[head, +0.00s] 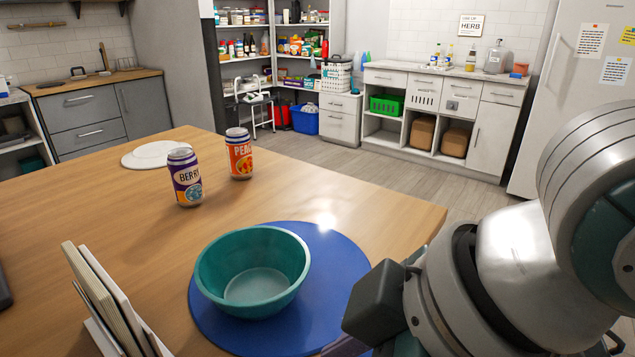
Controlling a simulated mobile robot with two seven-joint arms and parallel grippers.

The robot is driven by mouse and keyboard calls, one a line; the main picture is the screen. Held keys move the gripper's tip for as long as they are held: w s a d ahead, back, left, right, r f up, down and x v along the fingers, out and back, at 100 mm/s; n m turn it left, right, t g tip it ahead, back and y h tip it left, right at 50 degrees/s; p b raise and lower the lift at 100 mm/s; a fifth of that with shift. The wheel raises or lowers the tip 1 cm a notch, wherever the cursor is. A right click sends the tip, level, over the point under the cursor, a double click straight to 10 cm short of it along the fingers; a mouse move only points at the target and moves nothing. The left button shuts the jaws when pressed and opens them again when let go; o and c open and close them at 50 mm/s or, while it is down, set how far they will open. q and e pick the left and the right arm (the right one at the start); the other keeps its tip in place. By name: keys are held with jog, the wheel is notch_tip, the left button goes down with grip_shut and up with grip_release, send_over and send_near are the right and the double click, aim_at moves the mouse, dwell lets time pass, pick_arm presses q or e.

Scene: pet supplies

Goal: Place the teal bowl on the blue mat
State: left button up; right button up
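The teal bowl (252,270) is upright and empty in the head view. It appears to rest on the blue mat (335,265), on the mat's left and middle part. Its underside is hidden, so the contact itself does not show. The round blue mat lies flat on the wooden table near the right edge. My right arm comes in from the right, and a dark block of its gripper (376,300) covers the mat's right side. The fingertips are not clearly visible, and no hold on the bowl shows. My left gripper is out of view.
A purple berry can (185,178) and an orange peach can (239,154) stand behind the bowl. A white round disc (153,155) lies at the back left. A holder with upright books or cards (105,303) stands left of the mat. The table's right back area is clear.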

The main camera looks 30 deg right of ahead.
jog(key=s+d+f+m+g+h, duration=0.1)
jog(key=s+d+f+m+h, duration=0.1)
jog(key=s+d+m, duration=0.3)
jog(key=s+f+m, duration=0.1)
jog(key=s, duration=0.2)
jog(key=shift+d+f+g+h, duration=0.2)
jog(key=shift+d+g+h, duration=0.1)
jog(key=shift+h, duration=0.1)
